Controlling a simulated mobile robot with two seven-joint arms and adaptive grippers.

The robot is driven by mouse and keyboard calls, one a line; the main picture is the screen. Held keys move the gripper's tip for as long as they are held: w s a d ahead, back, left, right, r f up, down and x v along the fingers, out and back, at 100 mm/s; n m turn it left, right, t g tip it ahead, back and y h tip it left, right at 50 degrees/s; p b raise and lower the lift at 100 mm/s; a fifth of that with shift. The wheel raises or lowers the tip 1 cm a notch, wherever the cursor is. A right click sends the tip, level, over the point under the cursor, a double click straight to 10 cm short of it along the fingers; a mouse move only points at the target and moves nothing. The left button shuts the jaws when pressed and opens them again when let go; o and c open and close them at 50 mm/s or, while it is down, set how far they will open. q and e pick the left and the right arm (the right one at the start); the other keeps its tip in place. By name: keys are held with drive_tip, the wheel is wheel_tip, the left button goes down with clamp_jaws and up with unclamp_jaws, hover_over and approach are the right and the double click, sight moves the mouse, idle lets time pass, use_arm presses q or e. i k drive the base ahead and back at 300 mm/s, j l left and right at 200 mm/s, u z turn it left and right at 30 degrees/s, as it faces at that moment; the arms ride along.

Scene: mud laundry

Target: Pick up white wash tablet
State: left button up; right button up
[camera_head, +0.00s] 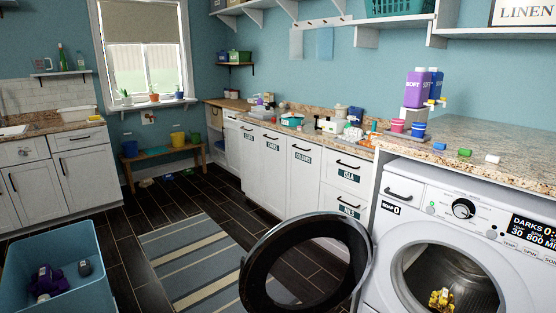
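The white wash tablet (493,158) looks like a small white block on the granite counter above the washing machine, near the counter's front edge. The three sit apart in a loose row. Neither of my grippers shows in the head view, and nothing is seen touching the white tablet.
The washer (400,215) stands below the counter, its round door (262,255) swung open to the left. A yellow item (441,299) is in the drum. Purple and blue bottles (415,90) and cups (398,125) stand left of the tablets. Counter behind the tablets is clear.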

sight(491, 158)
drive_tip(key=z, duration=1.3)
